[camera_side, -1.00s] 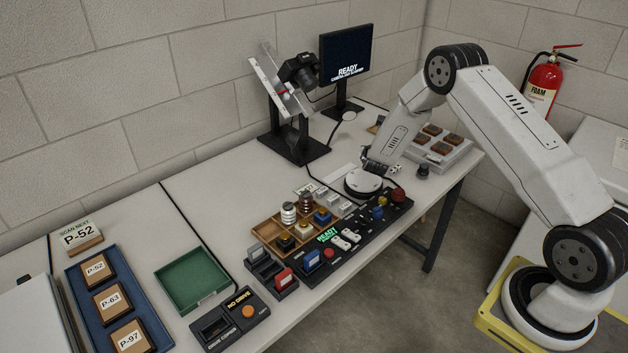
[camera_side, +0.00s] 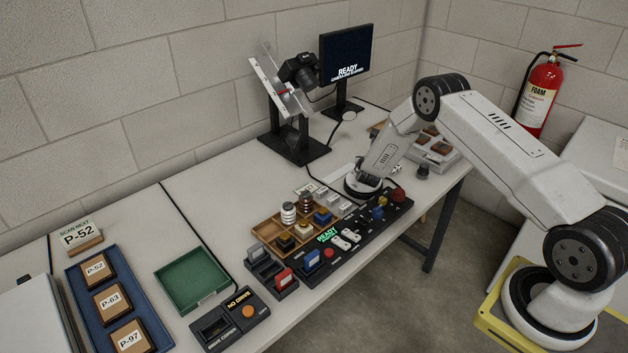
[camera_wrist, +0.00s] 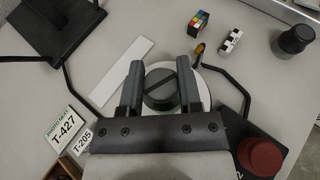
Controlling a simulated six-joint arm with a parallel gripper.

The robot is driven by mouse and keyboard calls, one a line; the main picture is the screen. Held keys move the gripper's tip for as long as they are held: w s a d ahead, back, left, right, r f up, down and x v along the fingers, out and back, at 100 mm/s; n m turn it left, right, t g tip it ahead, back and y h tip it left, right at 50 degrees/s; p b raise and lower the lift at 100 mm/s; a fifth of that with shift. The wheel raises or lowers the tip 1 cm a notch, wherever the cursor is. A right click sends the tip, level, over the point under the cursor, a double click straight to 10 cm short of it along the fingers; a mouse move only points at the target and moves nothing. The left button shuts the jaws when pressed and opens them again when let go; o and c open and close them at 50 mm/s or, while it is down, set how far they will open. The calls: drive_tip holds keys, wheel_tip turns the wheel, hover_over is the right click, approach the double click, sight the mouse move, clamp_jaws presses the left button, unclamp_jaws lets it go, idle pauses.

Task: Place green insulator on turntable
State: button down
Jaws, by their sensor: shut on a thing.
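My gripper (camera_wrist: 160,90) is shut on the insulator (camera_wrist: 160,91), a dark, round, greenish-black piece with a slot across its top, seen from above between the two fingers in the wrist view. The white round turntable (camera_wrist: 205,88) lies beneath them, and the insulator is within its outline. In the side view my gripper (camera_side: 368,177) is low over the turntable (camera_side: 350,190), hiding much of its top and the held insulator. I cannot tell whether the insulator touches the turntable.
A wooden tray (camera_side: 262,227) with several insulators stands left of the turntable. A black control panel (camera_side: 372,229) with a red knob (camera_wrist: 260,157) lies in front. A colour cube (camera_wrist: 198,23), a small black-and-white block (camera_wrist: 231,40) and a black round piece (camera_wrist: 296,39) stand nearby.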

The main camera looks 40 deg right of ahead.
drive_tip(key=shift+f, duration=0.3)
drive_tip(key=shift+f, duration=0.2)
drive_tip(key=shift+c, duration=1.4)
unclamp_jaws()
drive_tip(key=shift+r, duration=0.2)
drive_tip(key=shift+s+a+r, duration=0.2)
drive_tip(key=shift+s+a, duration=0.1)
drive_tip(key=shift+a, duration=0.1)
drive_tip(key=v, duration=1.1)
drive_tip(key=shift+s+d+r, duration=0.1)
